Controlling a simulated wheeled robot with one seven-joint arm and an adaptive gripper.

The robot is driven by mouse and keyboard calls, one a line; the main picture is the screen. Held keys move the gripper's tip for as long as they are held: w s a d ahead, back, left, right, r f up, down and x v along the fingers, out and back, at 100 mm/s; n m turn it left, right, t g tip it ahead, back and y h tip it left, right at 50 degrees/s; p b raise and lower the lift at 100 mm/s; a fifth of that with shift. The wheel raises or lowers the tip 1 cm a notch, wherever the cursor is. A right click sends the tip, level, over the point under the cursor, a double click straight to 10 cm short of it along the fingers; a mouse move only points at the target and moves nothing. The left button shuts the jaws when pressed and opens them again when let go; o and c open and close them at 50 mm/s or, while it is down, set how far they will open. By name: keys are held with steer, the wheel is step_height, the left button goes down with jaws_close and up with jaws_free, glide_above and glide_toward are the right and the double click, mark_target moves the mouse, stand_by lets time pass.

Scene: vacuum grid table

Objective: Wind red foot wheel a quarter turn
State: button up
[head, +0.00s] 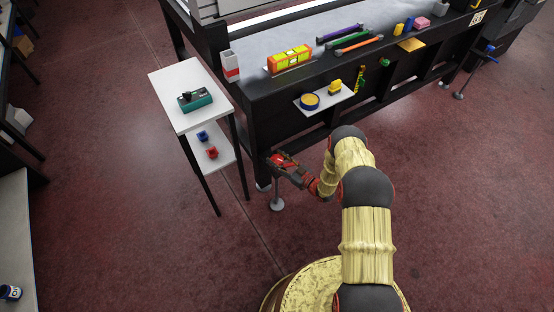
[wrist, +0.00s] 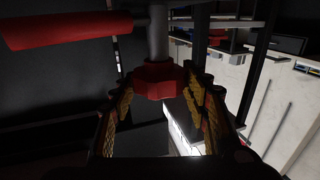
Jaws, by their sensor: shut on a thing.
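The red foot wheel (head: 279,159) is at the near left corner of the black table, above a grey foot pad (head: 277,204). In the wrist view its red hub (wrist: 158,80) sits on a grey upright stem, with a red bar reaching to the left. My gripper (head: 286,166) is at the wheel, mostly covering it in the head view. In the wrist view my gripper (wrist: 159,92) has its ribbed yellow fingers on both sides of the hub, shut on the wheel. The exact contact at the fingertips is dark.
A white side stand (head: 172,78) with a teal device (head: 196,100) stands close to the left of the corner. A small shelf (head: 325,99) juts from the table front. A blue foot wheel (head: 490,49) is at the far right. Floor at right is clear.

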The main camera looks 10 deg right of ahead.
steer(key=shift+a+m+h, duration=0.1)
steer(key=shift+m+h, duration=0.2)
steer(key=shift+h, duration=0.1)
steer(key=m+t+h, duration=0.1)
steer(key=h, duration=0.1)
steer(key=m+t+h+p, duration=0.1)
steer(key=m+h, duration=0.1)
steer(key=h, duration=0.1)
steer(key=shift+a+m+t, duration=0.15)
steer(key=shift+m+t, duration=0.15)
steer(key=m+h, duration=0.1)
steer(key=h, duration=0.2)
steer(key=m+h, duration=0.2)
steer(key=shift+m+t+h, duration=0.3)
steer(key=shift+h, duration=0.1)
steer(key=m+h+b, duration=0.1)
steer(key=m+h, duration=0.1)
steer(key=h, duration=0.1)
steer(key=m+g+h+b, duration=0.1)
steer(key=m+h, duration=0.1)
steer(key=h, duration=0.1)
steer(key=shift+g, duration=0.3)
steer(key=shift+m+g+h+b, duration=0.2)
steer(key=shift+m+g+h, duration=1.1)
steer(key=shift+h, duration=0.4)
steer(key=shift+m+g+h+b, duration=0.2)
steer(key=shift+m+g+h, duration=1.1)
steer(key=shift+h, duration=0.4)
steer(key=shift+w+d, duration=0.1)
steer(key=shift+d, duration=0.1)
